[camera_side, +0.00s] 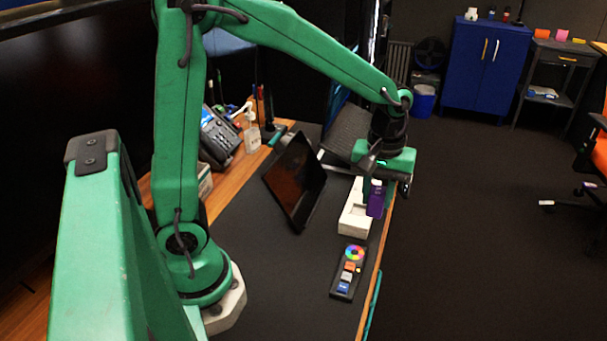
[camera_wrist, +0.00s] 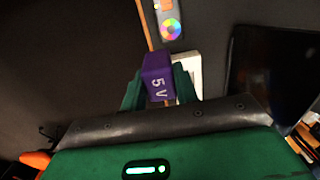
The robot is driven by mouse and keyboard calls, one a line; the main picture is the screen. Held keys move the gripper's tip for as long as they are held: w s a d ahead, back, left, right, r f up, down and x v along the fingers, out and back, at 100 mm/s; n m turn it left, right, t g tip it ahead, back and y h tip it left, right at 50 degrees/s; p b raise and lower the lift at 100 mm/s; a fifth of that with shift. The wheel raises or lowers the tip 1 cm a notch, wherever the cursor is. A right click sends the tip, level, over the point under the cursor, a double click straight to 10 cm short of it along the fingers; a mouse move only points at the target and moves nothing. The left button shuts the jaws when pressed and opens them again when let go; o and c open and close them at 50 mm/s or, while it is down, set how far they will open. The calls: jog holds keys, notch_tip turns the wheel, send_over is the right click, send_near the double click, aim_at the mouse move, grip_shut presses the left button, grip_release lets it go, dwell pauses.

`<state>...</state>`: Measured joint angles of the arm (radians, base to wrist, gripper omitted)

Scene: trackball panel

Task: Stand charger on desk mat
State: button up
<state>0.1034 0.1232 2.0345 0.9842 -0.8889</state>
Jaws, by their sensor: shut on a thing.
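The charger is a purple block marked "5 V" in the wrist view (camera_wrist: 158,78); it also shows in the side view (camera_side: 377,200). My gripper (camera_wrist: 160,88) is shut on it, with a green finger on each side. In the side view the charger hangs below my gripper, upright or nearly so, by the right side of a white tray (camera_side: 352,222) and near the desk's wooden edge. I cannot tell how high it is. The dark desk mat (camera_side: 265,245) covers most of the desk.
A panel with a colour wheel and buttons (camera_side: 348,272) lies in front of the tray. A tilted dark tablet (camera_side: 295,180) stands left of the tray. A phone (camera_side: 218,138) and a pump bottle (camera_side: 251,135) stand farther back. The mat left of the panel is clear.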

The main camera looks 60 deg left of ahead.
jog(key=shift+s, duration=0.1)
jog(key=s+d+f, duration=0.1)
jog(key=s+d, duration=0.1)
jog(key=s, duration=0.6)
jog(key=s+d+f, duration=0.1)
jog(key=s+d, duration=0.2)
jog(key=s, duration=0.5)
send_over(314, 254)
notch_tip(314, 254, down, 7)
jog(key=shift+f, duration=0.15)
jog(key=shift+f, duration=2)
jog(key=shift+f, duration=0.15)
